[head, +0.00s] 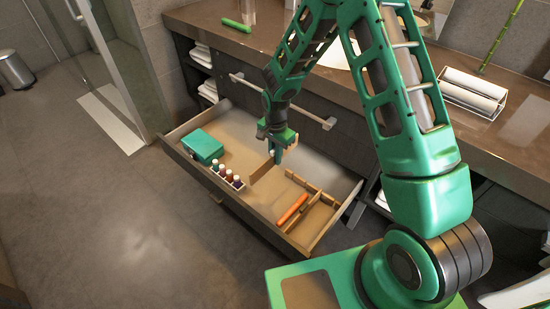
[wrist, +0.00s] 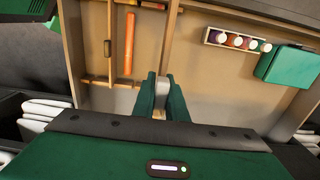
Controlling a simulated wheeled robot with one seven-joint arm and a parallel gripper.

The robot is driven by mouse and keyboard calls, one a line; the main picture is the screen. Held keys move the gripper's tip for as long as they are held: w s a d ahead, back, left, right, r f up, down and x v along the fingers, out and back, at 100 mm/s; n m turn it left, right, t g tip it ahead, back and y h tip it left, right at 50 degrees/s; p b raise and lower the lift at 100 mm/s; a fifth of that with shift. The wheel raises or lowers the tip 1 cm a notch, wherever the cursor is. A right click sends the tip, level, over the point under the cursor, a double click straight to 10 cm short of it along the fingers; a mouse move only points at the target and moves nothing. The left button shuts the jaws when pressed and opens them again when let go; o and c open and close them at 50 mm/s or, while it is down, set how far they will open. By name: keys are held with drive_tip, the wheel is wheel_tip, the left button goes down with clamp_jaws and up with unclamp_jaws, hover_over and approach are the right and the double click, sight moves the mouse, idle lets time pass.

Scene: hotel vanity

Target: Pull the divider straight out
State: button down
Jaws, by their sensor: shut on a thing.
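The divider (head: 262,170) is a thin light-wood board in the open drawer (head: 333,179), between the bottle rack and the orange item. In the wrist view the divider (wrist: 170,42) runs from between my fingers toward the far drawer wall. My gripper (head: 276,153) is above the drawer, shut on the near end of the divider. The fingers (wrist: 162,92) also show in the wrist view, one on each side of the board. I cannot tell whether the divider's lower edge touches the drawer floor.
A white rack of several small bottles (head: 228,177) and a teal box (head: 202,146) are to the left in the drawer. An orange stick-like item (head: 292,210) lies among other wooden partitions (head: 315,190) at the right. The counter (head: 215,30) overhangs behind.

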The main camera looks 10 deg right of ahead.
drive_tip(key=shift+r, duration=1.55)
wheel_tip(320, 180, up, 12)
drive_tip(key=shift+f, duration=0.25)
idle(1.2)
